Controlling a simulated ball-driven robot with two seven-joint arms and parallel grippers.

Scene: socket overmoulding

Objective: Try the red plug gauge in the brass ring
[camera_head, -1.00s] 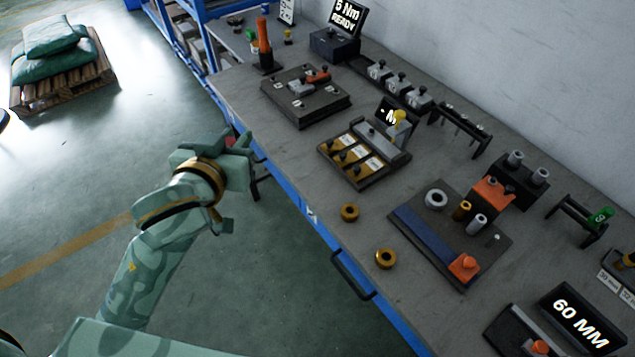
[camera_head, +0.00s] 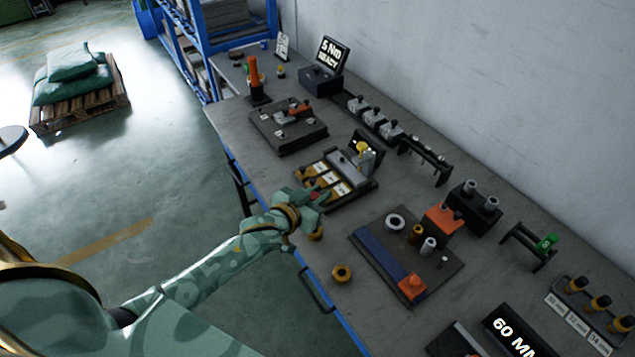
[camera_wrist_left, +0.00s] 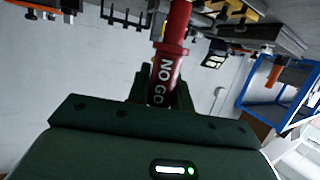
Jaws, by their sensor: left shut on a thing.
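My left gripper (camera_head: 310,203) is shut on the red plug gauge (camera_wrist_left: 172,62), which carries the white letters NO GO and runs away from the jaws in the left wrist view. In the head view only a small red part of it shows at the gripper. The gripper is at the bench's front edge, by the gold-topped block. One brass ring (camera_head: 316,235) sits just beside and below the gripper, partly covered by it. A second brass ring (camera_head: 342,273) lies on the bench nearer the front, uncovered. Whether the gauge touches a ring cannot be told. My right gripper is not in view.
A dark board (camera_head: 385,262) with a blue strip, a grey ring and small cylinders lies right of the rings. A green gauge (camera_head: 547,242) hangs in a black rack behind. The gold-topped block (camera_head: 352,193) is close to my gripper. Bare bench surrounds the uncovered ring.

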